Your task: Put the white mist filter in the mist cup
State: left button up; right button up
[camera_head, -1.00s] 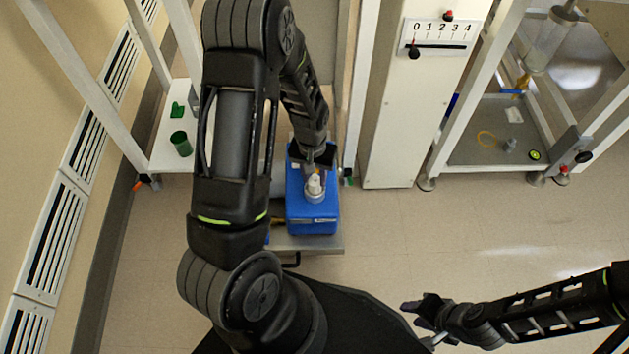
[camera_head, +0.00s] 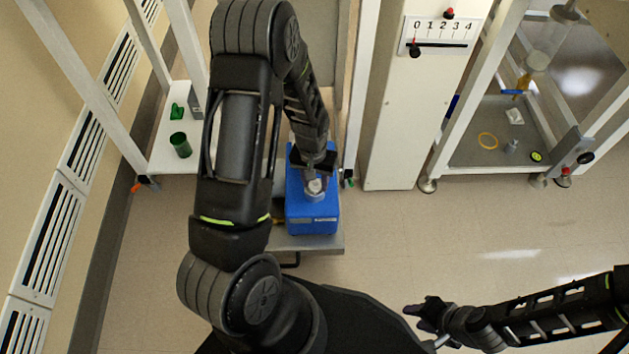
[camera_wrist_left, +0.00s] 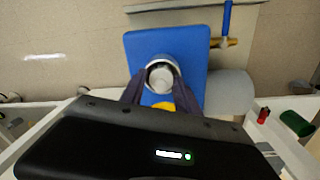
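The blue box (camera_head: 312,216) stands on a low grey platform under my left gripper. On its top is the grey round mist cup (camera_head: 314,197), with the white mist filter (camera_head: 314,186) at its mouth. In the left wrist view the filter (camera_wrist_left: 161,78) is a pale disc inside the cup's grey rim. My left gripper (camera_head: 314,172) is right over the cup, its fingers (camera_wrist_left: 160,85) apart on either side of the disc. Whether they touch it cannot be told. My right gripper (camera_head: 425,312) is low at the right, away from the box; its finger gap is unclear.
A white shelf at the left holds a green cup (camera_head: 181,145) and a small green piece (camera_head: 177,111). A white post with a numbered slider panel (camera_head: 438,35) stands right of the box. A frame at the far right has a grey tray (camera_head: 470,155). The floor at right is clear.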

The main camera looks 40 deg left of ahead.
aim_at(313, 182)
pick_arm(q)
jog(key=shift+o, duration=1.4)
jog(key=shift+s+d+f, duration=0.15)
jog(key=shift+s+f, duration=0.3)
jog(key=shift+f, duration=0.1)
jog(key=shift+s, duration=0.1)
jog(key=shift+a+r+p, duration=0.2)
jog(key=shift+r+p, duration=0.4)
jog(key=shift+r, duration=0.15)
notch_tip(313, 182, up, 12)
jog(key=p, duration=0.3)
jog(key=shift+w+a, duration=0.15)
jog(key=shift+w, duration=0.05)
jog(key=shift+f, duration=0.15)
